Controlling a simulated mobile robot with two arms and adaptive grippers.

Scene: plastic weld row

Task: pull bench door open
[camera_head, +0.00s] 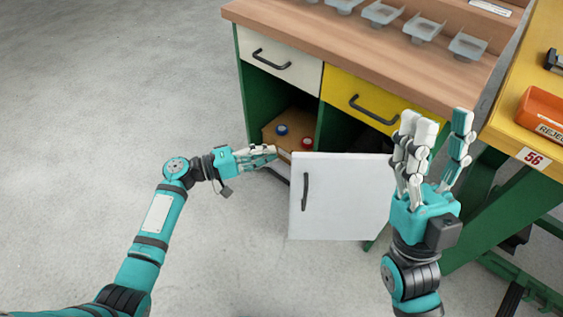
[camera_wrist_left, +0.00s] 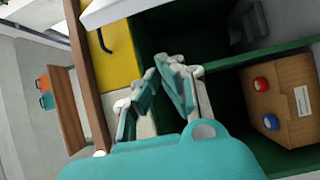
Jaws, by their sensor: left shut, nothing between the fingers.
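The bench door (camera_head: 345,215) is a white panel with a dark upright handle (camera_head: 305,192) near its left edge. It stands swung out from the green bench cabinet, and the compartment behind it shows open. My left gripper (camera_head: 274,153) is shut and empty, at the door's upper left edge in front of the opening; whether it touches the door I cannot tell. Its fingers (camera_wrist_left: 162,75) also show in the left wrist view, pointing toward the cabinet. My right gripper (camera_head: 438,122) is open and empty, fingers up, at the door's right side, hiding part of it.
A cardboard box (camera_wrist_left: 283,100) with a red and a blue round cap sits inside the cabinet. A white drawer (camera_head: 280,58) and a yellow drawer (camera_head: 370,98) are above. Grey bins (camera_head: 382,13) line the benchtop. A yellow table (camera_head: 530,110) stands right. The floor at left is clear.

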